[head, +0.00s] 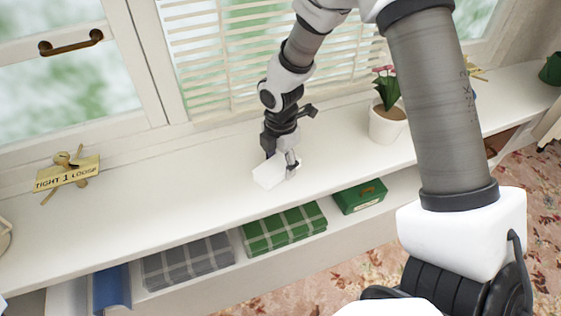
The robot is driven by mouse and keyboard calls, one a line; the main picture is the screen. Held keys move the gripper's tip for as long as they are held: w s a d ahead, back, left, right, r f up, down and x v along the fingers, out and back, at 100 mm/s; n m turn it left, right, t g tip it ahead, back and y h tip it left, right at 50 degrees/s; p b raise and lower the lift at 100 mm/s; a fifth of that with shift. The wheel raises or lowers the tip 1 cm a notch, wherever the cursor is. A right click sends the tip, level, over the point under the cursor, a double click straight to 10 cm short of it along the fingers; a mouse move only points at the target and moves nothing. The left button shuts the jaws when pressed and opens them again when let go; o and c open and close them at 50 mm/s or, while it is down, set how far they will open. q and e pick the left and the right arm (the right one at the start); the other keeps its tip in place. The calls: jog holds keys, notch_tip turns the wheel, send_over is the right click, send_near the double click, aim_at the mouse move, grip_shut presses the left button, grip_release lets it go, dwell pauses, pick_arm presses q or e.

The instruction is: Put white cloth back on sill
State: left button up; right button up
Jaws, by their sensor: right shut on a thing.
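The white cloth (268,176) is a small folded white piece at the middle of the white sill (140,208). My right gripper (282,164) points down over the sill and is shut on the cloth. The cloth is at or just above the sill surface; I cannot tell if it touches. Part of the cloth is hidden behind the fingers. My left gripper is not in view.
A white flower pot (386,126) stands on the sill to the right of the gripper. Folded plaid blankets (284,228) and a green box (360,196) sit on the shelf below. The sill left of the cloth is clear.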

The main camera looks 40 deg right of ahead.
aim_at(281, 162)
jog(key=shift+s, duration=0.1)
jog(key=o, duration=1.2)
jog(key=shift+f, duration=0.1)
notch_tip(281, 162, up, 12)
jog(key=shift+r+p, duration=0.25)
jog(key=shift+p, duration=0.4)
